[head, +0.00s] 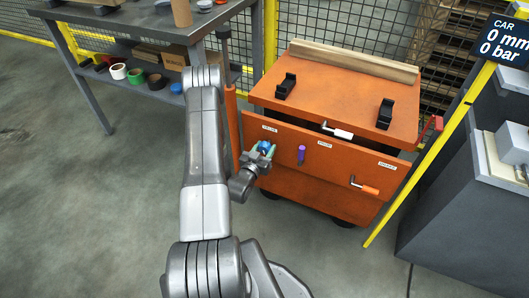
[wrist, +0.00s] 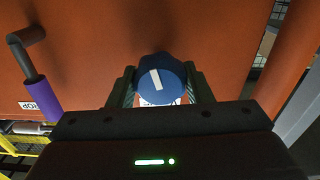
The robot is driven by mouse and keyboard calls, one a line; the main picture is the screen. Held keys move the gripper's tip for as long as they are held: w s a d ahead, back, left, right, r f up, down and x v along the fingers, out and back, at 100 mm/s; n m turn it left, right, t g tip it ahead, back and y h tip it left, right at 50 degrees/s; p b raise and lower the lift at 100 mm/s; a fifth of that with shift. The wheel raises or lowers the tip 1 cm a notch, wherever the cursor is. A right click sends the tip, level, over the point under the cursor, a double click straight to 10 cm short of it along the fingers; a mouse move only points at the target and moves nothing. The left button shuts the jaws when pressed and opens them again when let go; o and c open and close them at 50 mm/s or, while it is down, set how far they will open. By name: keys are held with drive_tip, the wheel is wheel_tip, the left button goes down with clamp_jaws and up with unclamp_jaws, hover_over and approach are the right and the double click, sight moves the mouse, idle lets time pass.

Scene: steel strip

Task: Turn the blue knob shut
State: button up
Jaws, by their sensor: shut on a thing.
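The blue knob (head: 264,147) is on the left part of the orange cabinet's front panel. In the wrist view the blue knob (wrist: 160,80) is round, with a white line on its face that runs slightly tilted from upright. My gripper (head: 260,153) is at the knob. In the wrist view my gripper (wrist: 161,88) has one finger on each side of the knob, shut on it. The label by the knob is mostly hidden in the wrist view.
A purple-handled lever (head: 301,154) sits just right of the knob. An orange-handled lever (head: 365,187) is farther right. A white-handled lever (head: 338,131) is above. A grey workbench (head: 150,30) stands at the left. Open floor lies in front of the cabinet.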

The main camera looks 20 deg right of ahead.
drive_tip(key=n+b, duration=0.1)
drive_tip(key=n, duration=0.1)
drive_tip(key=n+b, duration=0.2)
drive_tip(key=shift+f+n, duration=0.2)
drive_tip(key=shift+n, duration=0.1)
drive_tip(key=n+b, duration=0.2)
drive_tip(key=n, duration=0.1)
drive_tip(key=shift+n+b, duration=0.3)
drive_tip(key=n+b, duration=0.2)
drive_tip(key=n, duration=0.2)
drive_tip(key=n+b, duration=0.1)
drive_tip(key=n, duration=0.7)
drive_tip(key=shift+n+b, duration=0.3)
drive_tip(key=n, duration=0.3)
drive_tip(key=shift+r+n, duration=0.1)
drive_tip(key=shift+n, duration=0.3)
drive_tip(key=n, duration=0.4)
drive_tip(key=shift+n+p, duration=0.3)
drive_tip(key=shift+n, duration=1.5)
